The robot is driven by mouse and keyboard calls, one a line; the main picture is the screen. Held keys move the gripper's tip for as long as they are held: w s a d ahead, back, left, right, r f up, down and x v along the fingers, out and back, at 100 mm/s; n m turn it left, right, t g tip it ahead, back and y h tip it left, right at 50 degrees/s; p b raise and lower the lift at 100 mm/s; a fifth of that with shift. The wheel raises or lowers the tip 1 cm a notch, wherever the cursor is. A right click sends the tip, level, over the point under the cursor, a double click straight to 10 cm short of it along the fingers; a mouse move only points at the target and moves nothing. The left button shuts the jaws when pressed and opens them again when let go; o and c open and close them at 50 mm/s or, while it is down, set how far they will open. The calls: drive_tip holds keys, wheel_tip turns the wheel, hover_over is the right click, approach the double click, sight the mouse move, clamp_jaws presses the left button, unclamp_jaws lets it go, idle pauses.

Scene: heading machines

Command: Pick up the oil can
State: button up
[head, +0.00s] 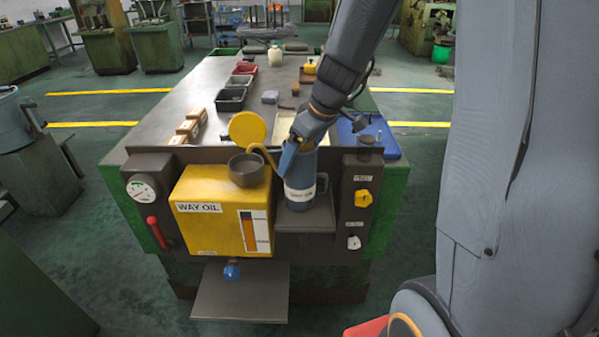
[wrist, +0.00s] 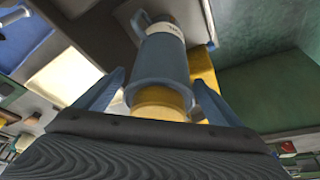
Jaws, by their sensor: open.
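The oil can (head: 300,188) is a blue cylinder with a white label and a curved yellow spout. It stands upright on a small grey shelf (head: 310,218), right of the yellow WAY OIL tank (head: 205,225). My gripper (head: 300,150) is over the can's top and hides part of it. In the wrist view the can (wrist: 160,58) shows its blue body, handle and yellow top between my open fingers (wrist: 158,88). One finger is on each side of the top. I cannot tell whether either finger touches it.
A round yellow lid (head: 248,130) stands open above the tank's filler neck (head: 246,170). A yellow knob (head: 362,199) and a gauge (head: 142,190) flank the tank. Bins (head: 231,98), small boxes (head: 187,130) and a blue tray (head: 385,140) sit on the bench behind.

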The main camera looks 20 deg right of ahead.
drive_tip(key=shift+w+f, duration=0.1)
drive_tip(key=shift+f, duration=0.1)
drive_tip(key=c, duration=1.9)
drive_tip(key=shift+c, duration=0.6)
drive_tip(key=shift+r, duration=0.1)
